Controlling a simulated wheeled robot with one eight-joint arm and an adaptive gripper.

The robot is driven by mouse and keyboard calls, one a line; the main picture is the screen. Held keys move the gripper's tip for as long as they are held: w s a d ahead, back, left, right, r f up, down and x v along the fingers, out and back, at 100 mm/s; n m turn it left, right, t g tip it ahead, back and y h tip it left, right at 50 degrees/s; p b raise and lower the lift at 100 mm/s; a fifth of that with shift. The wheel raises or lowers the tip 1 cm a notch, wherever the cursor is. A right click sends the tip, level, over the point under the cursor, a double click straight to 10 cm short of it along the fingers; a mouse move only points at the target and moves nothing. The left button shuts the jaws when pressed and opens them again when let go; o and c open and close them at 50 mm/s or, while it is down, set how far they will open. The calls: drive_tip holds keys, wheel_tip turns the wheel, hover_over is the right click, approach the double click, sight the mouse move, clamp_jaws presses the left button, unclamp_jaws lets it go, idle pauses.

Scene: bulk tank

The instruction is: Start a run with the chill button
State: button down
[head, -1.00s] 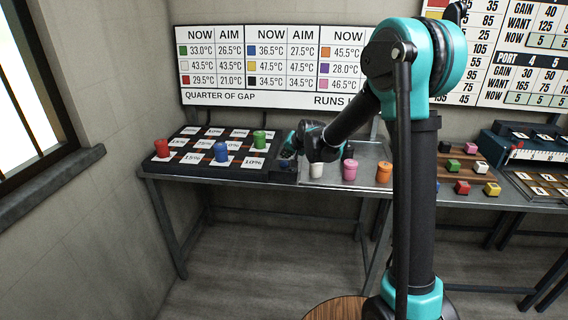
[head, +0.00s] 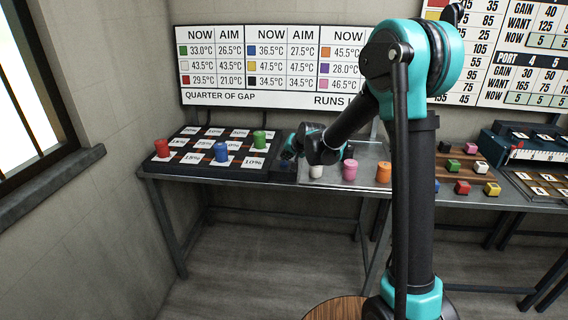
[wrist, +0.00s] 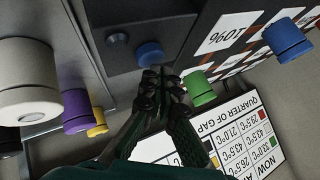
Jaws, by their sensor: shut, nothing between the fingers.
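A round blue button (wrist: 150,55) sits on a dark panel (wrist: 125,70) in the wrist view, beside a smaller dark blue knob (wrist: 117,39). I see no label naming either one. My gripper (wrist: 158,78) is shut and empty, with its fingertips right by the blue button's edge; I cannot tell whether they touch it. In the head view my gripper (head: 291,150) is over the panel between the percent board and the metal tray, and it largely hides the buttons.
Red (head: 162,148), blue (head: 221,152) and green (head: 259,140) canisters stand on the percent board (head: 180,172). White (head: 316,170), pink (head: 350,170) and orange (head: 384,172) canisters stand on the tray (head: 333,182). A temperature chart (head: 250,99) hangs behind.

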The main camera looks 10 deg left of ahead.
sight(286, 163)
drive_tip(key=shift+f, duration=0.5)
idle(0.5)
drive_tip(key=shift+r, duration=0.9)
drive_tip(key=shift+r, duration=2.55)
